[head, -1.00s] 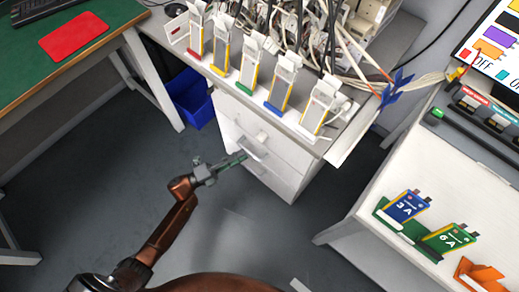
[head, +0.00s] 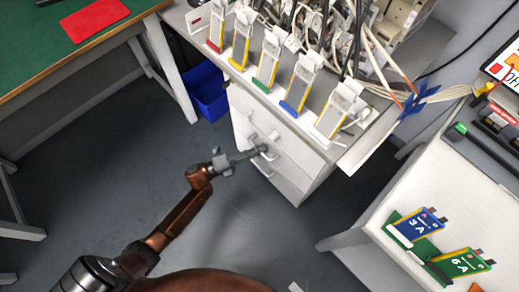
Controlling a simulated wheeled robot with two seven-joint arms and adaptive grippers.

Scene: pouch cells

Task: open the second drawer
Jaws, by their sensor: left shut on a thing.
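The white drawer cabinet (head: 296,184) stands under the bench in the middle of the head view, with grey bar handles on its front. My left gripper (head: 256,153) reaches in from the lower left, with its narrow fingers at a handle (head: 267,155) below the top one (head: 262,138). It is shut on this lower handle; the fingers hide part of the bar. I cannot see a clear gap at the drawer front. My right gripper is not in view.
Several pouch cells stand in a row on the bench (head: 340,153) above the cabinet, with cables behind. A blue bin (head: 207,92) is left of the cabinet. A white table (head: 420,190) with blue and green cells is at the right. The floor before the cabinet is clear.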

